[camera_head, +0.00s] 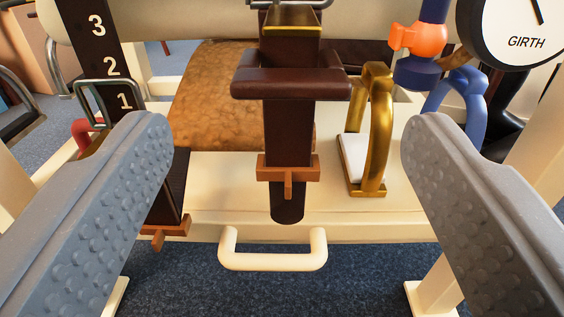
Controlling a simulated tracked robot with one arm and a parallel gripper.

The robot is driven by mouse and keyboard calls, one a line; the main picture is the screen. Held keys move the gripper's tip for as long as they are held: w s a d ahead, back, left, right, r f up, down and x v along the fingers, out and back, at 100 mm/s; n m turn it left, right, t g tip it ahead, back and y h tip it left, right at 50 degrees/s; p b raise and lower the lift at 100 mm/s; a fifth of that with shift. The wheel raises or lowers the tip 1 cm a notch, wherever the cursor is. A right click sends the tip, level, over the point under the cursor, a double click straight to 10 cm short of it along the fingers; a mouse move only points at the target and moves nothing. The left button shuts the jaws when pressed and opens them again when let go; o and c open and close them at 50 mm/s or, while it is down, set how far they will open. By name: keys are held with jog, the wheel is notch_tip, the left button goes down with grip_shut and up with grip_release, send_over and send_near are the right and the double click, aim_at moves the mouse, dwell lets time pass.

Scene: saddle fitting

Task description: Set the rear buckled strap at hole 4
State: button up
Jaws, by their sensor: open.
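My gripper (288,125) is open and empty, with one grey studded finger at each side of the picture. A dark strap (92,45) with white numbers 3, 2 and 1 runs down at the left. A metal buckle frame (106,84) lies across it around the 1. My left finger hides part of this strap; its lower end shows with a brown keeper (165,226). A second dark brown strap (289,135) hangs between my fingers, farther off, with a padded crossbar (291,84) and a brown keeper (288,170). I cannot tell which strap is the rear one. No 4 shows.
A brass loop (378,130) stands right of the middle strap. A GIRTH dial (520,25) and a blue and orange fitting (418,40) are at upper right. A cream handle (272,260) juts from the cream frame (225,190). Blue carpet lies below.

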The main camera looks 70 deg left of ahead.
jog(key=p+v, duration=0.1)
jog(key=v, duration=0.6)
dwell(0.6)
